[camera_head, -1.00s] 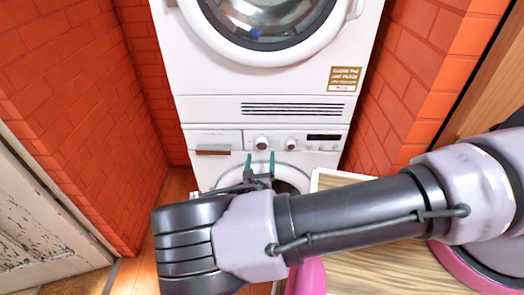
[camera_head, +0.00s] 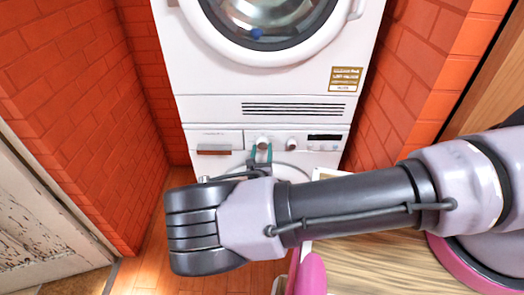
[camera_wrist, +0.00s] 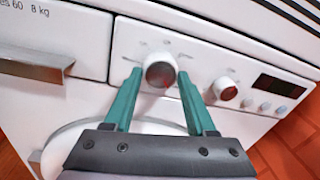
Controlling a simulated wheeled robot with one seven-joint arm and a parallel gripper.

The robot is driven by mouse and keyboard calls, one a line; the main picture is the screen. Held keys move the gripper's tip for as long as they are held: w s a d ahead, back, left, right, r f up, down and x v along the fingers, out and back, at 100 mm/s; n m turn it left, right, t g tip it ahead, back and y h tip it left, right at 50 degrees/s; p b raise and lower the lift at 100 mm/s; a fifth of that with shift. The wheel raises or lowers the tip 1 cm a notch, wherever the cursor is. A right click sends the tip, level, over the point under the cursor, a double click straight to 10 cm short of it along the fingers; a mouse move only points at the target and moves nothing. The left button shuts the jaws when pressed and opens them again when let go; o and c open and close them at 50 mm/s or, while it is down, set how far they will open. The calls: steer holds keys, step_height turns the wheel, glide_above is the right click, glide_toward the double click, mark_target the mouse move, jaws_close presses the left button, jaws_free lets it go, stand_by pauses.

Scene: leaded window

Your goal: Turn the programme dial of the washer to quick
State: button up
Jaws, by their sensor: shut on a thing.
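The washer (camera_head: 220,170) is the lower white machine of a stack, with its control panel just under the upper machine. Its left dial (camera_wrist: 160,73), a round grey knob with a reddish mark and small print around it, is the likely programme dial. The print is too small to read. My gripper (camera_head: 261,149) has its two green fingers on either side of this dial, shut on it. In the wrist view my gripper (camera_wrist: 159,78) shows one fingertip at each side of the knob. The second dial (camera_wrist: 225,89) is to the right, untouched.
A dark display (camera_wrist: 278,86) and small round buttons are right of the dials. A drawer handle (camera_head: 214,150) is at the left of the panel. Brick walls (camera_head: 75,110) stand close on both sides. A wooden top (camera_head: 380,250) lies under my arm at the right.

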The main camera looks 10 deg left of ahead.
steer(key=m, duration=0.8)
steer(key=shift+m+g, duration=0.4)
steer(key=m, duration=0.4)
steer(key=shift+r, duration=0.1)
steer(key=shift+m+y, duration=0.3)
steer(key=shift+m, duration=1.8)
steer(key=o, duration=1.4)
steer(key=shift+c, duration=0.2)
